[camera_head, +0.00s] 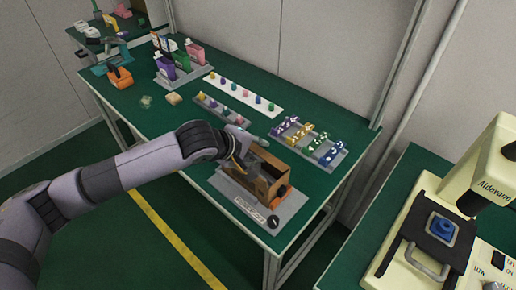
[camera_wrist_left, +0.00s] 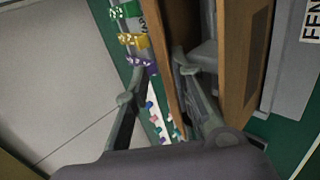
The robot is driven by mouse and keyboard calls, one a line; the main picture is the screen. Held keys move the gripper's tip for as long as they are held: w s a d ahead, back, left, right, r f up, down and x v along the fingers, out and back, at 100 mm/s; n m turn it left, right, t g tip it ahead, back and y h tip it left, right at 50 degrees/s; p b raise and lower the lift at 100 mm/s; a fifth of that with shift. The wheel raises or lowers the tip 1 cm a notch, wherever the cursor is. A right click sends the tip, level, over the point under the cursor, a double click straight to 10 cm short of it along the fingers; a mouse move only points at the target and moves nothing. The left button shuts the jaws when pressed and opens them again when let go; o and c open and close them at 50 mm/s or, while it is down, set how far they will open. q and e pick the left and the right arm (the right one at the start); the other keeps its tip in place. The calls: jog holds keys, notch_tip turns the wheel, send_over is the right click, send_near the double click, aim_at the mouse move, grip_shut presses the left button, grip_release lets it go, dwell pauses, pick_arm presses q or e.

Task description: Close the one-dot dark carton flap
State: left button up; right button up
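The brown open carton (camera_head: 264,187) sits on a grey base plate (camera_head: 287,209) near the front corner of the green table. In the left wrist view, two upright brown panels (camera_wrist_left: 240,60) of it show with a grey interior between them. My left gripper (camera_head: 238,152) is at the carton's left far end. In the left wrist view its fingers (camera_wrist_left: 160,64) are apart, one outside the nearer brown panel and one inside the carton. Contact with the panel cannot be told. No dot mark is readable, so I cannot tell which flap is the one-dot dark one. My right gripper is not in view.
A grey tray of coloured dotted pieces (camera_head: 341,153) stands behind the carton. A cream machine (camera_head: 497,165) stands on the right table. The table's left front is clear.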

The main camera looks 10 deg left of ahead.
pick_arm(q)
jog(key=v, duration=1.1)
jog(key=shift+s+a+r, duration=0.2)
jog(key=shift+r, duration=0.05)
